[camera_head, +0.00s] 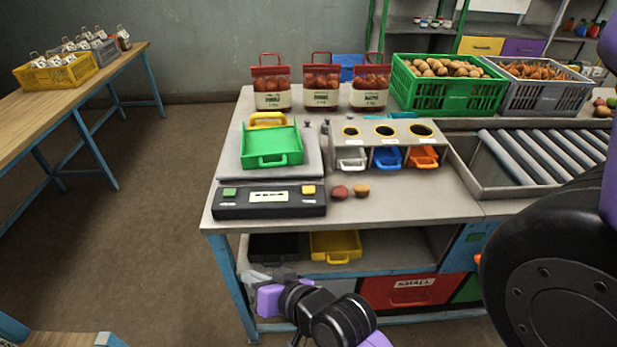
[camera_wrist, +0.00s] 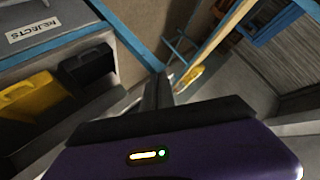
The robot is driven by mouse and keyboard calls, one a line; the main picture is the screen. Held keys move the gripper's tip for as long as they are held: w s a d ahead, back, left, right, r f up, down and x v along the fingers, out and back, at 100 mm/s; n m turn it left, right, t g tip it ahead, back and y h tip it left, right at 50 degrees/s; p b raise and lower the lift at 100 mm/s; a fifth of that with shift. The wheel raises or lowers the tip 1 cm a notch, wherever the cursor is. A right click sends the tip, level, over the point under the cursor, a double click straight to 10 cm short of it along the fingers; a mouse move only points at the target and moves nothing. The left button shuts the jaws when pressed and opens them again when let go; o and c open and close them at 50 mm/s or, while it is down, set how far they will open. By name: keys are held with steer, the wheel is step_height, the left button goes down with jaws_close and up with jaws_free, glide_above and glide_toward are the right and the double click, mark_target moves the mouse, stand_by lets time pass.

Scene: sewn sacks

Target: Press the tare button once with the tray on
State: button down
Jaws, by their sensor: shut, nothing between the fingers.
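The scale's black front panel (camera_head: 268,208) has a green button (camera_head: 230,193) at its left, a yellow button (camera_head: 308,190) at its right and a pale display between them. The button lettering is too small to read. A green tray (camera_head: 270,145) sits on the scale's grey plate (camera_head: 312,150). The yellow handle of something (camera_head: 268,119) shows behind the tray. My gripper (camera_head: 262,276) is shut and empty, low in front of the table, below the scale and apart from it. Its dark fingers (camera_wrist: 158,92) show in the wrist view, away from the scale.
A holed rack (camera_head: 385,134) with small coloured scoops stands right of the scale. Filled bags (camera_head: 321,88) stand behind. A black tray (camera_head: 273,246) and a yellow tray (camera_head: 335,245) are on the shelf below.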

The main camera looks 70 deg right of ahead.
steer(key=w+d+r+m+g+p, duration=0.1)
steer(key=w+d+r+p, duration=0.1)
steer(key=d+r, duration=0.35)
steer(key=w+d+r+m+p, duration=0.1)
steer(key=d+r+p, duration=0.1)
steer(key=d, duration=0.6)
step_height(320, 180, up, 8)
steer(key=m+g+p, duration=0.2)
steer(key=g+p, duration=0.1)
glide_above(311, 191)
steer(key=shift+f+h, duration=0.15)
steer(key=shift+h, duration=0.15)
step_height(311, 191, down, 7)
steer(key=b, duration=0.7)
steer(key=shift+f+b, duration=0.45)
steer(key=shift+f, duration=0.5)
steer(key=shift+f, duration=0.1)
steer(key=shift+f, duration=0.25)
